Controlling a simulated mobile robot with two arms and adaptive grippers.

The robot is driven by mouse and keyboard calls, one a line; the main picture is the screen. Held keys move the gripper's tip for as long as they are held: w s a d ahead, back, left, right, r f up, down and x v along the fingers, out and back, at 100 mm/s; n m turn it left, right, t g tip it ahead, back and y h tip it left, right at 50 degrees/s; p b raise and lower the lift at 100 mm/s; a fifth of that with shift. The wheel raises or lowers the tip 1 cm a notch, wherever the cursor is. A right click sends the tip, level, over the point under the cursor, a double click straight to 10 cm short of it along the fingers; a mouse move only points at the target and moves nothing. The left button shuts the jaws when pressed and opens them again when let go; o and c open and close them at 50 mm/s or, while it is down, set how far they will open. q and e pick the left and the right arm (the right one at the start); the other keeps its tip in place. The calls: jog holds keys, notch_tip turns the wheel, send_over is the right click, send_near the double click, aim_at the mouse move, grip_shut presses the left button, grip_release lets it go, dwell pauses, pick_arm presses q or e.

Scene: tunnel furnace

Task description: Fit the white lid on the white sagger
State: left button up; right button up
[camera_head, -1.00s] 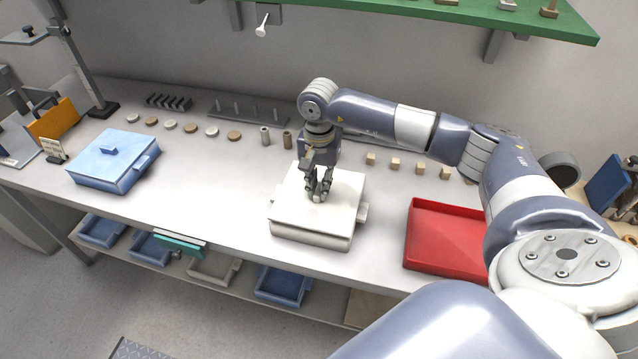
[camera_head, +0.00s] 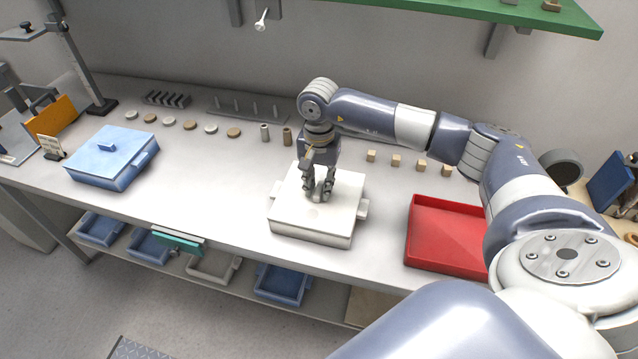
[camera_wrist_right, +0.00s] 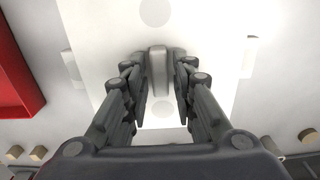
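The white lid (camera_head: 297,211) lies on top of the white sagger (camera_head: 318,238) in the middle of the bench and looks about level. The sagger's side handle (camera_head: 363,209) sticks out at the right. My right gripper (camera_head: 319,197) points down over the lid's middle. Its fingers look open, standing on both sides of the lid's grey-white handle (camera_wrist_right: 157,68) in the wrist view, close beside it. Any contact at the fingertips is hard to see. The far lid edge is partly behind the gripper. My left gripper is not in view.
A blue lidded box (camera_head: 112,178) stands at the left. A red tray (camera_head: 412,232) stands right of the sagger, near my right arm. Small discs, pegs and cubes line the back. A green shelf (camera_head: 470,12) hangs above. The bench between blue box and sagger is clear.

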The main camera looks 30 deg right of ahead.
jog(key=shift+o, duration=0.2)
notch_tip(320, 180, up, 12)
dwell(0.6)
